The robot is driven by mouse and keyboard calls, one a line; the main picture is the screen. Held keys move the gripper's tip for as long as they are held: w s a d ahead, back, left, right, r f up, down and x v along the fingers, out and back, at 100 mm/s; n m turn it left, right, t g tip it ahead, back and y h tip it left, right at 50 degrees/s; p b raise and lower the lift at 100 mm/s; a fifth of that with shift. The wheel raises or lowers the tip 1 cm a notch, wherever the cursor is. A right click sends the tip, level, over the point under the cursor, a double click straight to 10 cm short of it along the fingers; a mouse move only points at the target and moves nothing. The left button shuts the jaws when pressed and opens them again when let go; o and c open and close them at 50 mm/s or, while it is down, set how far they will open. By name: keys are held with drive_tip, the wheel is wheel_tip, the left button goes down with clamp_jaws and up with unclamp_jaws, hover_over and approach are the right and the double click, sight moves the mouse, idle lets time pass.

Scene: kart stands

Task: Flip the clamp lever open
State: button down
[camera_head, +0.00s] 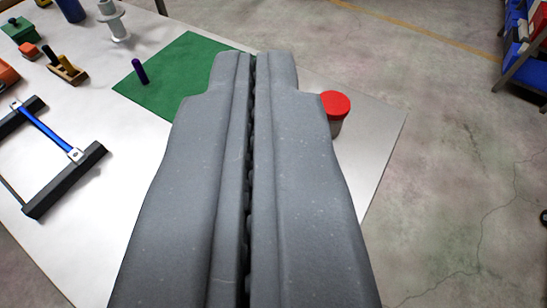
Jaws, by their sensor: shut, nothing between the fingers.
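My gripper (254,62) fills the middle of the view, its two grey fingers shut together with nothing between them. Its tips reach over the right edge of a green mat (185,75) on the white table. A device with black bars (68,180) and a blue bar (42,127) across them lies at the left, well apart from my gripper. I cannot tell whether the blue bar is the clamp lever. No other part clearly reads as a clamp lever, and the fingers hide the table beneath them.
A red-topped round item (335,104) stands close to the right of my fingers. A dark purple peg (140,71) stands on the mat. A wooden plane (65,67), a green box (19,29) and a grey spindle (113,20) are at the back left. Blue shelving (520,60) stands beyond the floor.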

drive_tip(key=shift+w, duration=0.1)
drive_tip(key=w+f+n+g+h+p, duration=0.15)
drive_tip(key=w+f+g+p, duration=0.3)
drive_tip(key=w+p, duration=0.45)
drive_tip(key=w+f+n+g+h+p, duration=0.1)
drive_tip(key=w+f+n+g+p, duration=0.3)
drive_tip(key=w+p, duration=0.55)
drive_tip(key=w+a+f+n+g+h+p, duration=0.1)
drive_tip(key=a+f+n+g+p, duration=0.1)
drive_tip(key=f+p, duration=0.5)
drive_tip(key=w+a+f+n+g+h+p, duration=0.1)
drive_tip(key=a+f+n+g+p, duration=0.1)
drive_tip(key=f+g+p, duration=0.4)
drive_tip(key=shift+w+a+f+g+p, duration=0.15)
drive_tip(key=shift+a+f+g+p, duration=0.25)
drive_tip(key=shift+a+f+g, duration=0.4)
drive_tip(key=shift+f+h, duration=0.15)
drive_tip(key=shift+h, duration=0.1)
